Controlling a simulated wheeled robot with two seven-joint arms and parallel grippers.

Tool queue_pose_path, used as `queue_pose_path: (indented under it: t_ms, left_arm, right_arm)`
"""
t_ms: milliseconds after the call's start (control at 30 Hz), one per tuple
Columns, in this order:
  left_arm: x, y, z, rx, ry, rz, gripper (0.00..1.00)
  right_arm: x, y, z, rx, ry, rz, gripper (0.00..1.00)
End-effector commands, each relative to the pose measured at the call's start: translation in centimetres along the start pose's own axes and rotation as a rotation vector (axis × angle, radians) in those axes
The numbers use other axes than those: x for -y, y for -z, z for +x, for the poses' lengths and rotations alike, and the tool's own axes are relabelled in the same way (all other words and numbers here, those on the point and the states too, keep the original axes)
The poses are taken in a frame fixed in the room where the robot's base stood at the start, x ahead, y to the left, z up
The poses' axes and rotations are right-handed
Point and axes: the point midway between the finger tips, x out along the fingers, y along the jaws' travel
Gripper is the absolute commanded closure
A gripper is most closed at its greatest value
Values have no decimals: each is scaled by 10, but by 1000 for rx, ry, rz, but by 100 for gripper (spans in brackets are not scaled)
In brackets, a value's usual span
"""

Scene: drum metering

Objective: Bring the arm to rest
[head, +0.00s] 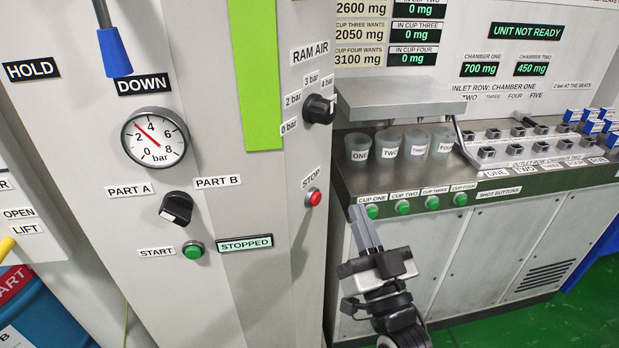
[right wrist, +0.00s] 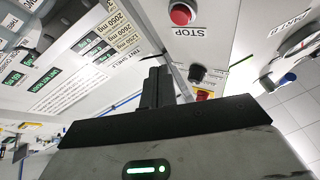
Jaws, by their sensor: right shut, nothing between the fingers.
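My right gripper (head: 362,228) is in front of the white cabinets below the cup counter, pointing up, with its fingers together and empty. Its fingertips are just left of and below the green cup one button (head: 372,211), and I cannot tell whether they touch anything. In the right wrist view the closed fingers (right wrist: 155,88) point at the panels, with the red stop button (right wrist: 182,13) above them. My left gripper is not in view.
Cups one to four (head: 358,147) stand on the counter (head: 400,182). The grey panel (head: 215,215) carries a dial (head: 155,141), a part selector (head: 176,207), a start button (head: 192,249), a stop button (head: 313,196) and a ram air knob (head: 319,109). Green floor (head: 560,325) is clear at lower right.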

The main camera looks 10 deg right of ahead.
Motion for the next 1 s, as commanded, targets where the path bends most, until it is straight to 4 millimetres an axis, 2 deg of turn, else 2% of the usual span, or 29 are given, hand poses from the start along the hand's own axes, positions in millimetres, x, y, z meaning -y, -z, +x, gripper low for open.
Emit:
queue_pose_path:
  t_ms: [133, 233, 367, 400, 500, 633, 700, 800, 1000]
  left_arm:
    - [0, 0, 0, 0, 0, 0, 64]
    - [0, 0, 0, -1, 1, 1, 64]
    - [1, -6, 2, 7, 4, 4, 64]
    - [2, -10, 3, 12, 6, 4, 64]
    - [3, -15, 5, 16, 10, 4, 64]
    - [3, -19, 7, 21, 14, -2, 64]
    - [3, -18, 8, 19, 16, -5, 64]
    - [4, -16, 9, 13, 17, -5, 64]
    - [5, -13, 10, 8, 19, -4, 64]
  right_arm:
    - [0, -10, -8, 49, -2, -7, 100]
    - [-2, -38, -34, 208, -8, -32, 100]
    - [-5, -88, -100, 530, -19, -83, 100]
    - [-6, -101, -123, 630, -23, -97, 100]
    - [-9, -123, -178, 851, -31, -132, 100]
    - [-12, -136, -232, 1051, -41, -162, 100]
    - [-13, -138, -248, 1111, -44, -171, 100]
    - [-14, -139, -258, 1150, -45, -178, 100]
    - [-14, -139, -258, 1152, -46, -178, 100]
